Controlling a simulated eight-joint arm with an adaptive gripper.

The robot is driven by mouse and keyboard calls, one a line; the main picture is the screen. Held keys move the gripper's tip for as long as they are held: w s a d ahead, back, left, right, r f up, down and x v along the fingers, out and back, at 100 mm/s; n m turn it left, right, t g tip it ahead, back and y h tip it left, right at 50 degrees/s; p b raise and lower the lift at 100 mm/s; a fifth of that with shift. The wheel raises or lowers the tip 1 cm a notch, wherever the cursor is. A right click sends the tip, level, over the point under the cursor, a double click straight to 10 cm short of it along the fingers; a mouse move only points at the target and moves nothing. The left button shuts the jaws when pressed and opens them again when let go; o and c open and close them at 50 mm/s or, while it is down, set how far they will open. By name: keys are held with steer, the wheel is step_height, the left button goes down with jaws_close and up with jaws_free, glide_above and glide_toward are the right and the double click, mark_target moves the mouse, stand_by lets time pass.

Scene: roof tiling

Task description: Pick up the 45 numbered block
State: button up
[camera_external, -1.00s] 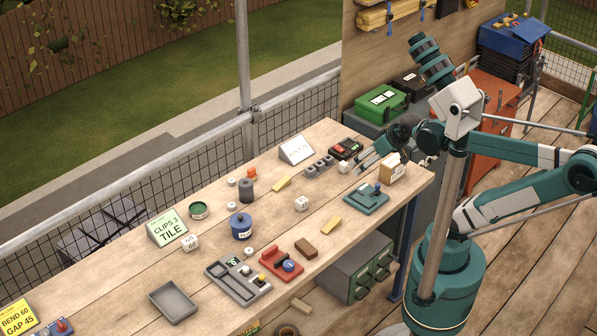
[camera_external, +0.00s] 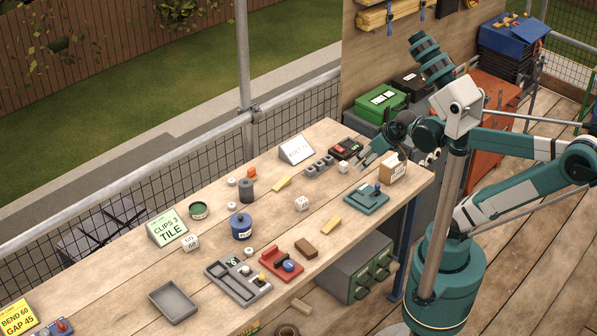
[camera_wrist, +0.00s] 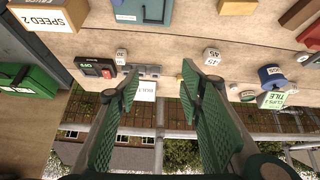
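A white numbered block (camera_wrist: 213,56) stands on the bench in the wrist view, and its marking looks like 45. It appears to be the white cube near the bench middle in the external view (camera_external: 302,202). Another white cube (camera_external: 343,167) stands nearer my gripper; in the wrist view it is at left (camera_wrist: 121,56), its number too small to read surely. A third white block (camera_external: 190,242), marked 60, stands farther left. My gripper (camera_wrist: 159,76) is open and empty, its green fingers wide apart. In the external view it hangs over the bench's right end (camera_external: 364,158), apart from the blocks.
The SPEED 2 box (camera_external: 392,170) and a teal device (camera_external: 367,198) stand near my gripper.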

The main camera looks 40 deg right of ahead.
steer(key=w+n, duration=0.1)
steer(key=n+g+p, duration=0.6)
steer(key=n+p, duration=0.2)
steer(key=n, duration=0.7)
glide_above(302, 199)
steer(key=f, duration=0.7)
steer(key=d+f, duration=0.1)
steer(key=f, duration=0.3)
steer(key=shift+s+f, duration=0.2)
steer(key=shift+f, duration=0.1)
steer(key=shift+w+a+f+g, duration=0.1)
steer(key=shift+a+f+g, duration=0.35)
steer(key=shift+f, duration=0.25)
steer(key=shift+f, duration=1.3)
steer(key=shift+f, duration=0.15)
steer(key=shift+w+f+b, duration=0.2)
steer(key=shift+f+b, duration=0.45)
steer(key=shift+f, duration=1.8)
